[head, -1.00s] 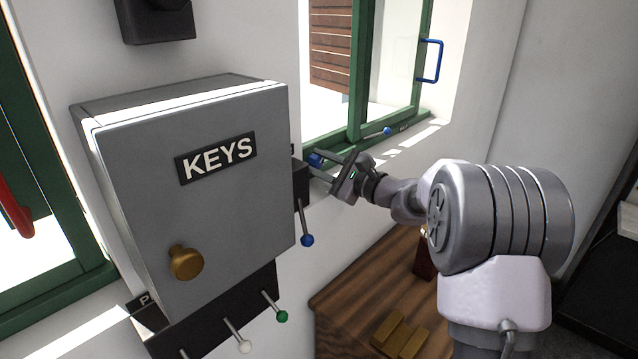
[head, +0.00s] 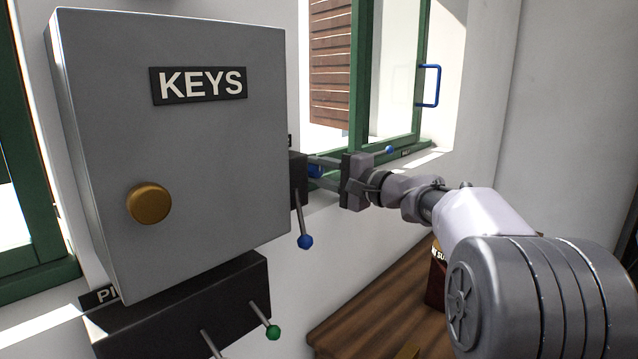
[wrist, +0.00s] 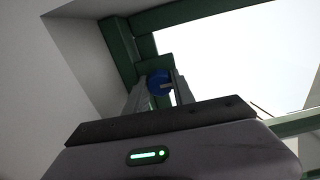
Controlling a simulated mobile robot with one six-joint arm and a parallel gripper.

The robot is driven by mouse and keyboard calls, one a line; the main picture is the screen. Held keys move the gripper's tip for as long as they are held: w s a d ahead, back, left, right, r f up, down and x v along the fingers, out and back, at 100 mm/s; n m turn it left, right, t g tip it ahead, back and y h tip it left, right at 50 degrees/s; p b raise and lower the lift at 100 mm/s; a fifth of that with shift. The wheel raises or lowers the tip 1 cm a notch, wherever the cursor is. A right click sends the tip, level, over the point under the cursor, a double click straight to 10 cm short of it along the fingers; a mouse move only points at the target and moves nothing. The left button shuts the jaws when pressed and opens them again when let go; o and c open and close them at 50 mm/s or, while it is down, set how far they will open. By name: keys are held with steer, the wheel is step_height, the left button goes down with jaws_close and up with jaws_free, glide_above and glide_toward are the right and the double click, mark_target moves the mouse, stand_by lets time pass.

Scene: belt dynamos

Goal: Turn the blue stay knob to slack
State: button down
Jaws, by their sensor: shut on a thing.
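The blue stay knob (head: 315,171) is at the near lower corner of the green window frame, partly hidden by the key cabinet's side and my fingers. In the wrist view the round blue knob (wrist: 157,82) sits between my two fingers, with a lighter mark on its face. My gripper (head: 320,167) reaches in from the right and is shut on the knob; it also shows in the wrist view (wrist: 158,90). Whether the knob points to slack cannot be read.
A grey KEYS cabinet (head: 180,130) with a brass knob (head: 149,203) stands close on the left. A blue-tipped lever (head: 305,241) hangs below my gripper. A green-tipped lever (head: 272,332) is lower left. A blue handle (head: 430,86) is on the open sash. A wooden table (head: 370,300) lies below.

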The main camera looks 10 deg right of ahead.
steer(key=shift+n, duration=0.3)
stand_by(0.4)
steer(key=c, duration=1.1)
jaws_free()
steer(key=shift+o, duration=0.2)
steer(key=p+v, duration=0.2)
steer(key=v, duration=1.5)
steer(key=shift+s, duration=0.2)
steer(key=shift+d, duration=0.15)
